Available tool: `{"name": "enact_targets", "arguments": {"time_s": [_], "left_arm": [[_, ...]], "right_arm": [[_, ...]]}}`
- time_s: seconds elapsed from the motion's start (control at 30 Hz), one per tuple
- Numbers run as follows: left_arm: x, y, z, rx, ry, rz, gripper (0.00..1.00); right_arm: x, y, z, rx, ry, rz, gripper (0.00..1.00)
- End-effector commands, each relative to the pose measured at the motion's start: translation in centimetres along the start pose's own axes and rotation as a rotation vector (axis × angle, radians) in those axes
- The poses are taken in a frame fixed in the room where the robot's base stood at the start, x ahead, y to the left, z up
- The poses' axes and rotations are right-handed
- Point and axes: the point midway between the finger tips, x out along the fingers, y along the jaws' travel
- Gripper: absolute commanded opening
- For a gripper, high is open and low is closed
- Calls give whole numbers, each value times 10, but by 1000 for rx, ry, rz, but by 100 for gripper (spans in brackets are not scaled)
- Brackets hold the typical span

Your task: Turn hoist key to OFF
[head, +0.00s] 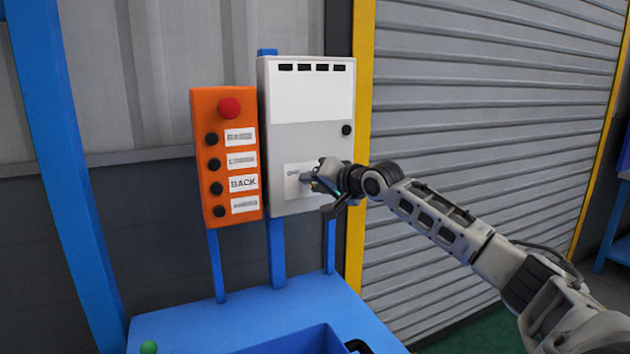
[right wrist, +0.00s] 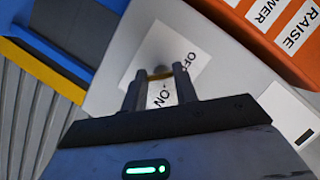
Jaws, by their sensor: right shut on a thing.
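The grey hoist control box (head: 308,135) hangs on a post in the head view, with a white label (head: 292,188) low on its front. My right gripper (head: 307,178) reaches in from the right to this label. In the right wrist view the label (right wrist: 186,52) reads OFF and ON. There my right gripper (right wrist: 160,73) is shut on the hoist key (right wrist: 160,75), which shows as a small brass-coloured bar between the fingertips. The fingers hide part of the key and label, so I cannot tell which word it points to. My left gripper is not in view.
A black knob (head: 347,130) sits on the box's right side. A blue bench (head: 175,328) lies below. A yellow post (head: 358,230) and roller shutter (head: 480,100) stand to the right.

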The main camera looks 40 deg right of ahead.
Motion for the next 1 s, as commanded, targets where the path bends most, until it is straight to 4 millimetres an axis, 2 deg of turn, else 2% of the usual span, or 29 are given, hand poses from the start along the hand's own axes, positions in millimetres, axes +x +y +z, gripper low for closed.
{"name": "enact_targets", "arguments": {"time_s": [0.27,0.3,0.33,0.37,0.73,1.0], "left_arm": [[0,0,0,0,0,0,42],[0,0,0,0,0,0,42],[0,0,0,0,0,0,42],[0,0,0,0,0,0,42],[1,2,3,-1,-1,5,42],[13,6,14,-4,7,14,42]], "right_arm": [[0,0,0,0,0,0,6],[0,0,0,0,0,0,40],[0,0,0,0,0,0,48],[0,0,0,0,0,0,51],[-5,3,0,0,1,2,51],[-38,9,3,-3,2,7,51]]}}
